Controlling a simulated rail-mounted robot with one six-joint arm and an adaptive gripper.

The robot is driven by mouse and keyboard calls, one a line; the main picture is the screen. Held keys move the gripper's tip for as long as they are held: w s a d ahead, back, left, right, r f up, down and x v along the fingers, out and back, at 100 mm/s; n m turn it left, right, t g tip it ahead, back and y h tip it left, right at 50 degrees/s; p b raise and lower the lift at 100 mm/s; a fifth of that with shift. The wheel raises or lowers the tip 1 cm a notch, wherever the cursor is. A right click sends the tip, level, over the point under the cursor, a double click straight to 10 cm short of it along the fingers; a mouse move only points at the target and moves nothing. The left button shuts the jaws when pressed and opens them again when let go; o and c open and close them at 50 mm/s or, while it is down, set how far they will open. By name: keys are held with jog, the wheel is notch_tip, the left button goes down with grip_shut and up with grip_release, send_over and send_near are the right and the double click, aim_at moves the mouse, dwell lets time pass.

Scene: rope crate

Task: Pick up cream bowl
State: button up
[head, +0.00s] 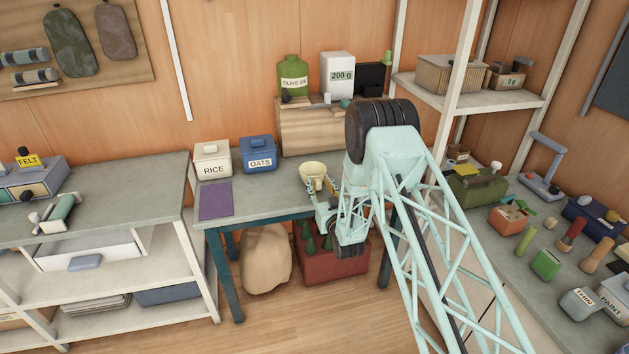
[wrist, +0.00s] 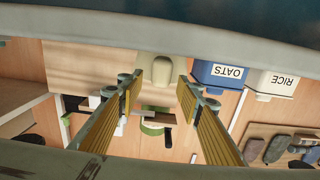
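The cream bowl (head: 313,169) is near the back of the grey work table, to the right of the oats box. In the wrist view, which is upside down, a rounded cream shape (wrist: 163,70) that looks like the bowl lies between the two fingertips. My gripper (head: 320,186) is low over the table, in front of the bowl, its yellow-padded fingers toward it. In the wrist view my gripper (wrist: 158,88) is open, its fingers well apart with gaps on both sides of the cream shape. My arm hides part of the table to the right.
The white rice box (head: 212,161) and blue oats box (head: 258,153) stand left of the bowl. A wooden box (head: 300,130) with an olive oil jar (head: 293,78) on top stands behind. A purple mat (head: 216,199) lies at the table's left. The tabletop between mat and gripper is clear.

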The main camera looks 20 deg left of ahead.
dwell(0.4)
jog(key=c, duration=1.1)
jog(key=shift+r, duration=0.2)
jog(key=shift+r+p, duration=0.35)
jog(key=shift+r, duration=1.35)
jog(key=v, duration=0.5)
jog(key=r+v, duration=0.1)
jog(key=v, duration=0.4)
jog(key=p+v, duration=0.1)
jog(key=v, duration=0.5)
jog(key=shift+s+a+r, duration=0.15)
jog(key=shift+s+a, duration=0.1)
jog(key=shift+a, duration=0.15)
